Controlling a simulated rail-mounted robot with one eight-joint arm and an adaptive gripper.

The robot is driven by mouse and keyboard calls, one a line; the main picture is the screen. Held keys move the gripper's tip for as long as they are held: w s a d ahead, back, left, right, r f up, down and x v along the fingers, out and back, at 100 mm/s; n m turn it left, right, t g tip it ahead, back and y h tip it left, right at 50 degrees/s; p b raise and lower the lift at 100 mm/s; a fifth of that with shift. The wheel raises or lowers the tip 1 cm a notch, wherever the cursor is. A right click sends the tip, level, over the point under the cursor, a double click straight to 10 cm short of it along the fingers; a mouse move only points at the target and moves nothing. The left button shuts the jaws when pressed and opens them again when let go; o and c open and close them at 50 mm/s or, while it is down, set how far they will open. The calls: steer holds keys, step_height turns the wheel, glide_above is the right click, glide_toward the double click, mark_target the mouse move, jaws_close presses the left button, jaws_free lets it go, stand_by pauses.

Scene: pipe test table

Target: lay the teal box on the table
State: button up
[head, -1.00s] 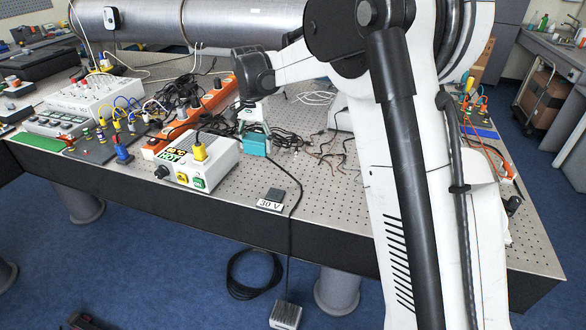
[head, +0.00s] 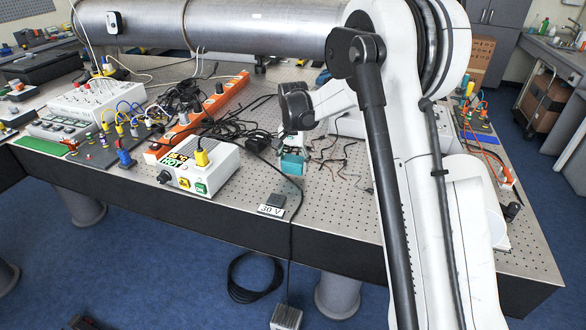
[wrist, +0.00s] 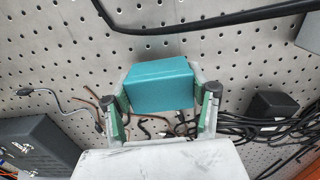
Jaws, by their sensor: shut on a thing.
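The teal box (head: 291,164) is near the middle of the perforated metal table (head: 335,228), behind and right of the small 30 V label. In the wrist view the teal box (wrist: 160,86) sits between the two fingers of my gripper (wrist: 163,92), which is shut on its left and right sides. In the head view my gripper (head: 292,150) points down over the box and is partly hidden by my arm. Whether the box's underside touches the table cannot be told.
Loose cables (head: 325,150) lie behind and around the box. A white control box (head: 198,170) with a yellow plug stands to the left. A black block and 30 V sign (head: 273,204) lie in front, beside a black cable. The table front right is mostly bare.

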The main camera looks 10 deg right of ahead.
steer(key=shift+f, duration=1.05)
steer(key=shift+f, duration=0.15)
steer(key=o, duration=1.2)
